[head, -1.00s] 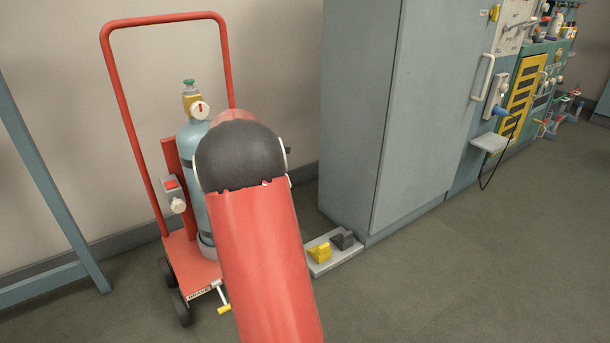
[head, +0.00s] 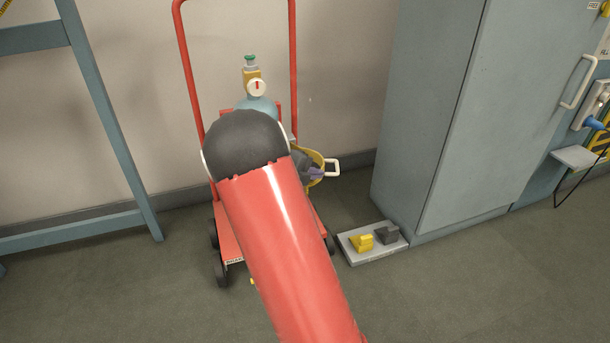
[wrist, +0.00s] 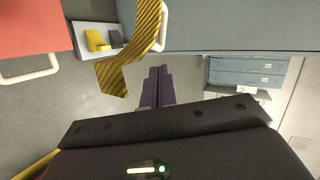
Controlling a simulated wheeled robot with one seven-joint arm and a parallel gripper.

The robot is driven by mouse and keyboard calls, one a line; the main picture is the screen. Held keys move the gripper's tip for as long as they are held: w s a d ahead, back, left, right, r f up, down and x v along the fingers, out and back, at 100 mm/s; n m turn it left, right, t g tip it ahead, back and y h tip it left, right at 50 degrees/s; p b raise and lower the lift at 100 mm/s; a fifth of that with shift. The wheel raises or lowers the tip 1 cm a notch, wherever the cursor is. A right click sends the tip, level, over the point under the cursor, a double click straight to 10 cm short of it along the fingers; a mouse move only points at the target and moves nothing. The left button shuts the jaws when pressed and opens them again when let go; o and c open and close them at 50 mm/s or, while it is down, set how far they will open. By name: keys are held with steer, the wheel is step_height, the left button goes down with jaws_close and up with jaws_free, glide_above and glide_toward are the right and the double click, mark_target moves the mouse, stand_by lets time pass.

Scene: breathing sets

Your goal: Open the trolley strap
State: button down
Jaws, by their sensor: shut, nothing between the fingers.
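The red trolley (head: 182,75) stands by the wall, holding a gas cylinder (head: 257,104) with a green-topped valve. A yellow strap (head: 319,161) with a white handle (head: 333,168) sticks out on the trolley's right, just past my arm. In the wrist view the strap (wrist: 145,35) is yellow and black striped, with a white handle (wrist: 163,27) beside it. My gripper (wrist: 158,70) is shut and empty, to the right of the strap's lower end and apart from it in the picture. In the head view my arm hides most of the cylinder's body and the strap's fastening.
A grey cabinet (head: 410,110) stands to the right. A plate (head: 372,255) with yellow and black wedges lies on the floor between trolley and cabinet. A blue-grey frame (head: 110,120) stands at left. The floor in front is clear.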

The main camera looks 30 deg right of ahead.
mark_target(337, 174)
steer(key=b+x, duration=0.1)
steer(key=x, duration=0.5)
steer(key=shift+w+d+f, duration=0.1)
steer(key=shift+d, duration=0.1)
steer(key=w+d+n+t, duration=0.2)
steer(key=d+n+t, duration=0.1)
steer(key=d, duration=0.5)
steer(key=shift+d+y, duration=0.15)
steer(key=shift+y, duration=0.25)
